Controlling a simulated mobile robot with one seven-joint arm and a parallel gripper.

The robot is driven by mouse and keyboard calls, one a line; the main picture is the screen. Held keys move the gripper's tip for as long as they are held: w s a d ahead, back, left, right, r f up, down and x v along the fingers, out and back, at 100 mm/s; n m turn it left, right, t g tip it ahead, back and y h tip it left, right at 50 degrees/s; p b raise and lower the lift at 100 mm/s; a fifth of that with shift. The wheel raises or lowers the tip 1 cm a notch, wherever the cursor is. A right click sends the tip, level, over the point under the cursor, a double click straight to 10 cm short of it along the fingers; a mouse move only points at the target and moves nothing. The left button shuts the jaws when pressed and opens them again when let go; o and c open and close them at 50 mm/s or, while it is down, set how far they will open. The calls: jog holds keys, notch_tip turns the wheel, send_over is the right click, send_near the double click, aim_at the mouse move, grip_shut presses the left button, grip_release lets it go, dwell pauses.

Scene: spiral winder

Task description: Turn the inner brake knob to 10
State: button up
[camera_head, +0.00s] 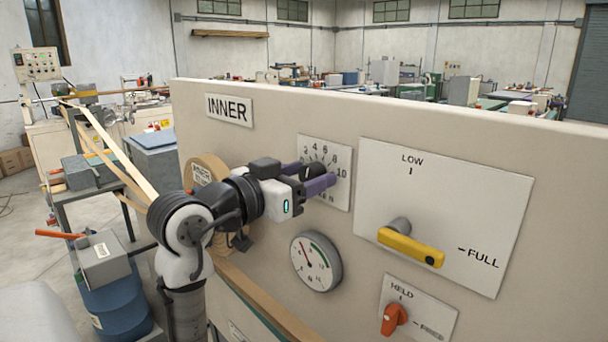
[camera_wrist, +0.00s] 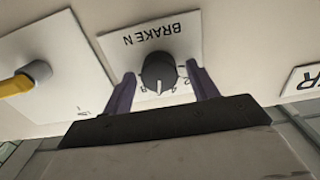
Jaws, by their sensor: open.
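The brake knob (camera_head: 309,172) is black and sits on a white dial plate (camera_head: 342,196) below the INNER sign. The numbers 4, 6, 8 and 10 show around it. In the wrist view, which is upside down, the knob (camera_wrist: 159,69) has a pale mark on its lower edge in the picture. I cannot tell which number it points to. My gripper (camera_head: 312,177) is open, its two purple fingers on either side of the knob. In the wrist view the gripper (camera_wrist: 162,82) shows gaps beside the knob; contact deeper in is not clear.
Right of the dial are a yellow lever (camera_head: 411,246) on a LOW/FULL plate and an orange HELD/FREE knob (camera_head: 394,319). A round gauge (camera_head: 316,261) sits below the dial. A tape roll (camera_head: 207,168) is behind my arm. The panel (camera_head: 270,135) between these is bare.

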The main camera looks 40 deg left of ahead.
jog(key=c, duration=1)
jog(key=shift+f+m+b, duration=0.1)
jog(key=shift+m+b, duration=0.2)
jog(key=shift+b, duration=0.1)
jog(key=shift+f+m+b, duration=0.1)
jog(key=shift+m+b, duration=0.4)
jog(key=shift+b, duration=0.1)
jog(key=m+b, duration=0.4)
jog(key=shift+d, duration=0.1)
jog(key=m+b, duration=0.3)
jog(key=m, duration=0.3)
jog(key=shift+b, duration=0.4)
jog(key=shift+m, duration=0.3)
jog(key=o, duration=1)
